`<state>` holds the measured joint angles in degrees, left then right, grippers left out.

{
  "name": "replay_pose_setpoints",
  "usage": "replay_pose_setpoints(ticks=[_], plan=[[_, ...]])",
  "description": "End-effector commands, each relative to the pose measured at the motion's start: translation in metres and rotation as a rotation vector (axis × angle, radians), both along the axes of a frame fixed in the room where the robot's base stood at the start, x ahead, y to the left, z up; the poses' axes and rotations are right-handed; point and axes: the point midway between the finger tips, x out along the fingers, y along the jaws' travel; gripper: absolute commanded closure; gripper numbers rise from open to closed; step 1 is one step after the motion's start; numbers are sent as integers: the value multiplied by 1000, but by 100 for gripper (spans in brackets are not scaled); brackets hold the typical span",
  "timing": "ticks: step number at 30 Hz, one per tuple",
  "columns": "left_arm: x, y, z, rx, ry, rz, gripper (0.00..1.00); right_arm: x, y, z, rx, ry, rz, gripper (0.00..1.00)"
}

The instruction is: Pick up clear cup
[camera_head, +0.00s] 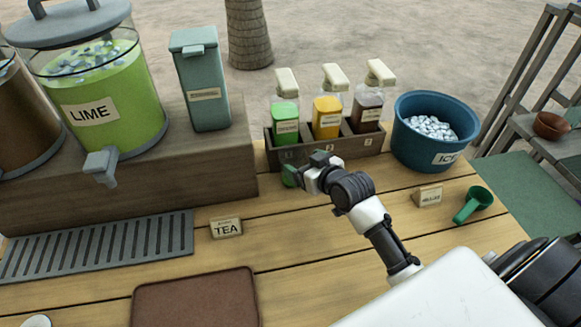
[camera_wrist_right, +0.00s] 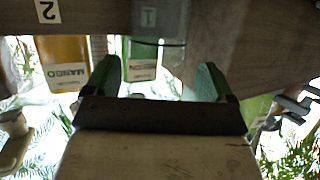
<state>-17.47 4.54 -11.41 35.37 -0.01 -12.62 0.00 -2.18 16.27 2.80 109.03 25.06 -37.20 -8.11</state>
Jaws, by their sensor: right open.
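I cannot make out a clear cup in either view. My right gripper (camera_head: 290,176) reaches over the counter, its green fingers just in front of the bottle rack's left end. In the right wrist view the two green fingers of the right gripper (camera_wrist_right: 159,68) stand wide apart with nothing held between them. That view appears upside down. A green bottle (camera_wrist_right: 139,68) shows between the fingers, beyond them, and a yellow mango bottle (camera_wrist_right: 68,62) is to the left. My left gripper is in neither view.
A wooden rack (camera_head: 333,150) holds green, yellow and brown bottles. A blue ice bucket (camera_head: 405,142) and a green scoop (camera_head: 474,203) are on the right. A lime dispenser (camera_head: 105,95), drip grate (camera_head: 98,246), TEA sign (camera_head: 226,228) and brown tray (camera_head: 195,300) are left.

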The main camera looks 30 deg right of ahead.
Motion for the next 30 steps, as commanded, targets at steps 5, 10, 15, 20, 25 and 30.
replay_pose_setpoints(ticks=[5,10,15,20,25,30], plan=[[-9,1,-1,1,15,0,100,13,2,-4,1,1,1,15],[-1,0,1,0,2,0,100,36,3,-11,3,-1,0,15],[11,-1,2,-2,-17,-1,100,55,5,-19,2,0,0,15],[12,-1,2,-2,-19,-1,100,59,6,-21,0,0,0,15],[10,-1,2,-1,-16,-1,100,59,6,-21,0,0,0,21],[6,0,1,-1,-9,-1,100,59,5,-21,0,1,0,47]])
